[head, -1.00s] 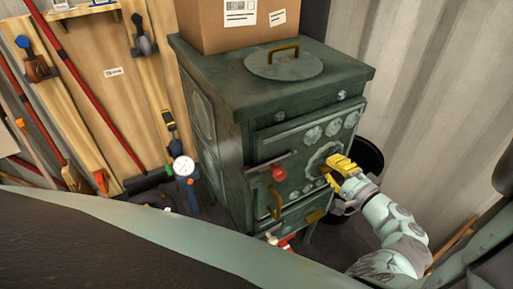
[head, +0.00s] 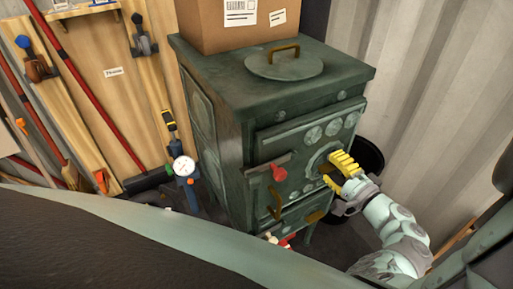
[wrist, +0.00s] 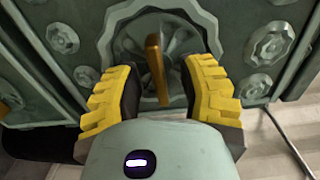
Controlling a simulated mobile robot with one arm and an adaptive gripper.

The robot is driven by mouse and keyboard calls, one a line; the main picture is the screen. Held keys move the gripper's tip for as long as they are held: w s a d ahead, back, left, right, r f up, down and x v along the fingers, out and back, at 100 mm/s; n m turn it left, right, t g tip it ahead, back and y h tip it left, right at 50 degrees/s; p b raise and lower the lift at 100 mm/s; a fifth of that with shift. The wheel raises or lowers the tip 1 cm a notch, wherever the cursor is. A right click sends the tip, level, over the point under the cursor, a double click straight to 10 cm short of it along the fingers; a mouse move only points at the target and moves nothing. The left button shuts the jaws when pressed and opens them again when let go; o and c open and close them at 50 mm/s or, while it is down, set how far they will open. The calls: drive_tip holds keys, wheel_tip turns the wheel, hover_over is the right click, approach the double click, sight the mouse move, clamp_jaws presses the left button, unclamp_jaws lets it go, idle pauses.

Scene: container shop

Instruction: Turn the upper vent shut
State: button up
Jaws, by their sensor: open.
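The round vent (wrist: 128,48) with a scalloped rim and dark slotted disc is on the front of the green stove (head: 262,88). A brass-coloured handle bar (wrist: 155,62) stands out from its middle, close to upright in the wrist view. My gripper (wrist: 160,80), with yellow ribbed fingers, is open around this bar. One finger is on each side, and gaps show between bar and fingers. In the head view my gripper (head: 343,168) hides much of the vent. How far the slots are open is hard to tell.
Smaller round rosettes (head: 313,134) sit above the vent. A red knob (head: 278,173) and a brass door handle (head: 275,204) are left of it. A cardboard box (head: 222,25) stands on the stove. A black bin (head: 370,155) and corrugated wall (head: 425,80) are at the right.

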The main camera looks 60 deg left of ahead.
drive_tip(key=d, duration=1.2)
drive_tip(key=shift+s, duration=0.45)
drive_tip(key=shift+a, duration=0.1)
